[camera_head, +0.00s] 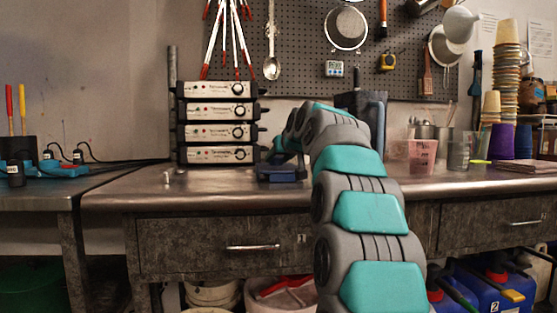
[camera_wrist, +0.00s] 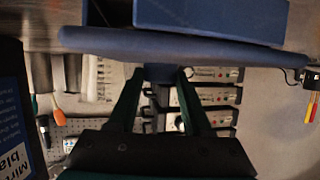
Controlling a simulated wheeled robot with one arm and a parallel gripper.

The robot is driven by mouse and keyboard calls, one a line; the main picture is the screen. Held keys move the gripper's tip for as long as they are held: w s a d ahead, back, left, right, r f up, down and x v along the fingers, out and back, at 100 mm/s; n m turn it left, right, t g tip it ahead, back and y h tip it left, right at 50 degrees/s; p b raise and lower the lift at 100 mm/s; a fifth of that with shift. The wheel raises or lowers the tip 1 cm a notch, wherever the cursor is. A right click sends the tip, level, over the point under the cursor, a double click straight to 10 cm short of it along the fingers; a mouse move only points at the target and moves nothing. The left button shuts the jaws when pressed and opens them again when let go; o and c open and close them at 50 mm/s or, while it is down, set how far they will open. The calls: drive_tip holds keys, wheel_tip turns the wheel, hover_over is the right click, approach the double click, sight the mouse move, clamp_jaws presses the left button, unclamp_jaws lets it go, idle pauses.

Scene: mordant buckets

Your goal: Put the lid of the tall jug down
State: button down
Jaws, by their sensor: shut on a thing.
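My gripper (camera_wrist: 160,78) is shut on a small knob of the dark blue lid (camera_wrist: 250,53). The lid is a flat plate with a blue block-shaped part on its far side in the wrist view. In the head view the lid (camera_head: 283,174) is low over the metal worktop, left of my arm; I cannot tell whether it touches the top. The tall jug (camera_head: 374,112) is dark and stands behind my arm, which hides part of it. A dark body with a blue label (camera_wrist: 14,125), likely the jug, is at the left edge of the wrist view.
Stacked power units (camera_head: 216,112) stand behind and left of the lid. The worktop (camera_head: 130,198) is mostly clear at front left, with one small pale object (camera_head: 166,177). A pink beaker (camera_head: 422,156), a clear beaker (camera_head: 459,152) and stacked cups (camera_head: 507,85) stand right.

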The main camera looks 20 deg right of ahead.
drive_tip(key=shift+c, duration=1.6)
unclamp_jaws()
drive_tip(key=shift+f, duration=0.1)
drive_tip(key=shift+s+r, duration=0.25)
drive_tip(key=shift+s, duration=0.1)
drive_tip(key=v, duration=1.1)
drive_tip(key=shift+s+a, duration=0.1)
drive_tip(key=shift+s, duration=0.05)
